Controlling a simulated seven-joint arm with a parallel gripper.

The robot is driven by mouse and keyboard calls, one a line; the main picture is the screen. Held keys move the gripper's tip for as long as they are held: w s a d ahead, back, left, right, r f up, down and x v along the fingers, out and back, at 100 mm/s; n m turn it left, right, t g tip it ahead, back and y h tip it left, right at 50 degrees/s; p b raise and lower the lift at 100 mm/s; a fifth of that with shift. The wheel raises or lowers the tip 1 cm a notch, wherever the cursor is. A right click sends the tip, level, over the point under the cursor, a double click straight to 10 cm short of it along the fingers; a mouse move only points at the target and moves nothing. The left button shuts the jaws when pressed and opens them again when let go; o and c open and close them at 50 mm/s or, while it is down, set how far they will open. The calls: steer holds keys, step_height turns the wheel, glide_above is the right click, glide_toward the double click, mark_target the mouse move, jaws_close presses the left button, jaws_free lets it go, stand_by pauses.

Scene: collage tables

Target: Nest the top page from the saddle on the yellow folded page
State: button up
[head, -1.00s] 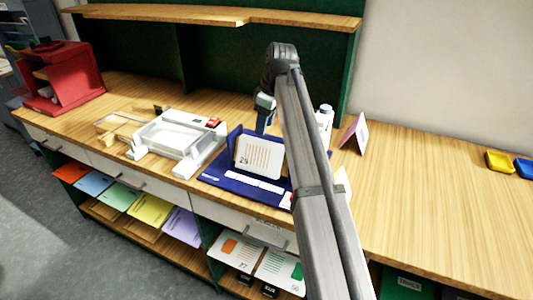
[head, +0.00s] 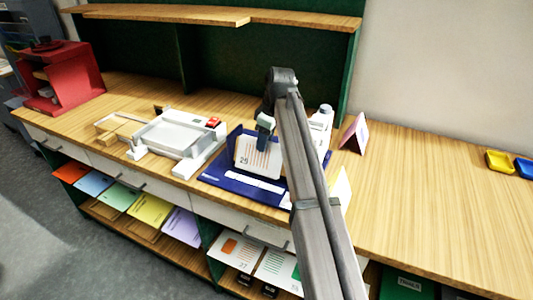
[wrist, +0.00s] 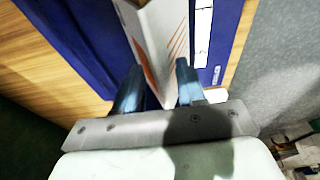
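The top page (head: 256,158), white with orange lines and a number, stands on the blue saddle (head: 233,184). My gripper (head: 264,143) is lowered to its upper edge. In the wrist view my gripper (wrist: 158,88) is open, its two dark fingers on either side of the folded page (wrist: 165,45), with visible space between them. I cannot tell whether a finger touches it. The yellow folded page (head: 342,187) stands right of the saddle, mostly hidden behind my arm. Any pages under the top one cannot be made out.
A pink folded page (head: 354,133) stands on the table behind the yellow one. A white device (head: 175,135) is left of the saddle, and a white bottle-like object (head: 325,115) is behind it. The table's right part is clear up to yellow and blue trays (head: 500,161).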

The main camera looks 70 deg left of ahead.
steer(key=c, duration=0.4)
steer(key=s+a+v, duration=0.1)
steer(key=v, duration=1)
steer(key=shift+s+a+r, duration=0.35)
steer(key=shift+r, duration=0.35)
stand_by(0.5)
stand_by(0.5)
